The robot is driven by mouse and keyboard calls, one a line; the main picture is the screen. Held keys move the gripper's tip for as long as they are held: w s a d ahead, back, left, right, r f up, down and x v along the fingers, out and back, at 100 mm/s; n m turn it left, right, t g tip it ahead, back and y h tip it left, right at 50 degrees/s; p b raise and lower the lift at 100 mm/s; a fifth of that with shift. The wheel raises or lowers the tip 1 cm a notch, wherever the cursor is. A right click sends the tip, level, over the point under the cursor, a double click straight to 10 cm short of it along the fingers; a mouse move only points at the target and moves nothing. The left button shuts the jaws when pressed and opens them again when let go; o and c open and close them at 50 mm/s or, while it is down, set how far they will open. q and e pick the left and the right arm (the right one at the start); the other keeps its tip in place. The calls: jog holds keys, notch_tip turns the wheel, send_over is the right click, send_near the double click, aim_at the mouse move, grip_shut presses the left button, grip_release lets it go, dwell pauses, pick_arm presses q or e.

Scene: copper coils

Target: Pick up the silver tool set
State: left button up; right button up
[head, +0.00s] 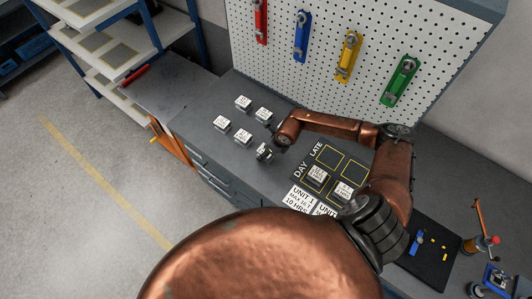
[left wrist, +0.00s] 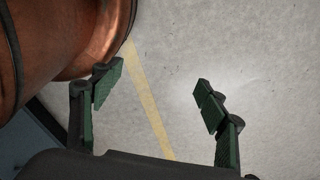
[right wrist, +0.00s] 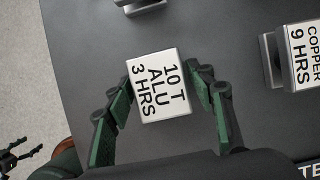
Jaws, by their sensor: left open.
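On the pegboard in the head view hang a red tool (head: 261,20), a blue tool (head: 301,37), a yellow tool (head: 348,55) and a green tool (head: 399,80); no separate silver tool set can be made out. My right gripper (head: 267,152) is low over the grey bench. In the right wrist view, its fingers (right wrist: 164,78) press both sides of a white-topped block marked "10 T ALU 3 HRS" (right wrist: 160,88). Whether the block is lifted is unclear. My left gripper (left wrist: 155,85) is open and empty above the floor; it is hidden in the head view.
Several labelled blocks (head: 243,102) stand beside the right gripper; a "COPPER 9 HRS" block (right wrist: 306,52) is close by. A black board with yellow squares (head: 329,156) holds two blocks. A dark mat (head: 427,262) with small parts lies at lower right. Shelves (head: 105,45) stand at left.

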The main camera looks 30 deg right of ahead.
jog(key=c, duration=1.2)
grip_shut()
jog(key=shift+r, duration=0.2)
